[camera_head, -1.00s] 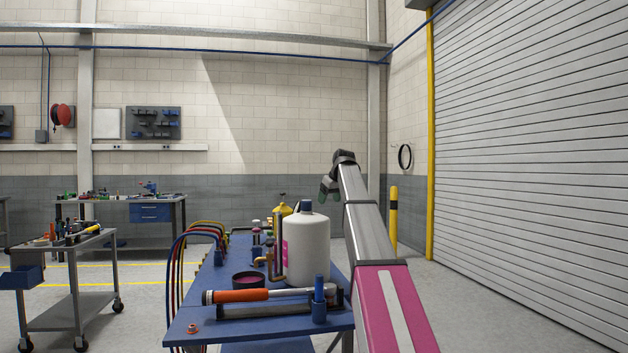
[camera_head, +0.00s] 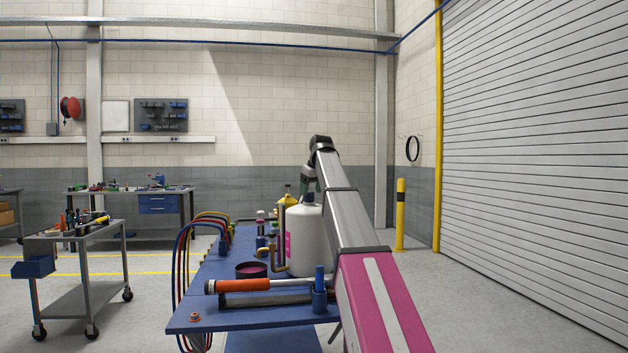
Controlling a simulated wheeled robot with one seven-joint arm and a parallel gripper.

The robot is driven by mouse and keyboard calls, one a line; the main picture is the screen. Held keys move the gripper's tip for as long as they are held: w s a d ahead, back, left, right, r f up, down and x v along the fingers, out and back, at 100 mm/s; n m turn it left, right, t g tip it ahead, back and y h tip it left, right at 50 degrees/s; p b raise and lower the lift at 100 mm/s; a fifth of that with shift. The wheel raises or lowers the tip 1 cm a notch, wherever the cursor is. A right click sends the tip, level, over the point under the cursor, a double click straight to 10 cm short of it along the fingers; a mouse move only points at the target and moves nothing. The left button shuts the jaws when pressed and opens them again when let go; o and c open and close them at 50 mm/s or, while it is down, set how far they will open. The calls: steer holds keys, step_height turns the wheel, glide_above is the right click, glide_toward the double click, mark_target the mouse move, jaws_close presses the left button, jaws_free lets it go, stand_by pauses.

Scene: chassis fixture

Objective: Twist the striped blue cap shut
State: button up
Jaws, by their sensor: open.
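A large white bottle (camera_head: 305,240) stands on the blue bench (camera_head: 255,317). A dark blue cap (camera_head: 308,198) sits on its neck. No stripes can be made out on it, and whether it is tight cannot be told. My arm reaches in from the lower right and covers the bottle's right side. My gripper (camera_head: 308,183) hangs from the arm's far end, small in the picture, and appears just above or behind the cap. It is open, with no object visible in it. Its fingertips are too small to make out, and I cannot tell whether it touches the cap.
A yellow container (camera_head: 288,199) and small valve fittings (camera_head: 261,222) stand behind and left of the bottle. A dark round bowl (camera_head: 251,270) and an orange-handled tool (camera_head: 243,285) lie in front. Coloured hoses (camera_head: 183,265) line the left edge. A grey cart (camera_head: 78,300) stands farther left.

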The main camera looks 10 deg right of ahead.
mark_target(308, 197)
steer(key=shift+x, duration=1.45)
steer(key=c, duration=1.1)
steer(key=shift+a+m+h, duration=0.15)
steer(key=shift+m+h, duration=0.65)
steer(key=shift+m, duration=1.3)
steer(key=shift+c, duration=0.2)
steer(key=shift+a+m+h, duration=0.15)
steer(key=shift+m+h, duration=0.25)
steer(key=shift+m, duration=0.5)
steer(key=shift+m+h, duration=0.4)
steer(key=shift+m, duration=0.7)
steer(key=shift+f, duration=0.1)
steer(key=m, duration=0.2)
steer(key=m+h, duration=0.1)
steer(key=shift+a+m+g, duration=0.2)
steer(key=shift+m+g, duration=0.2)
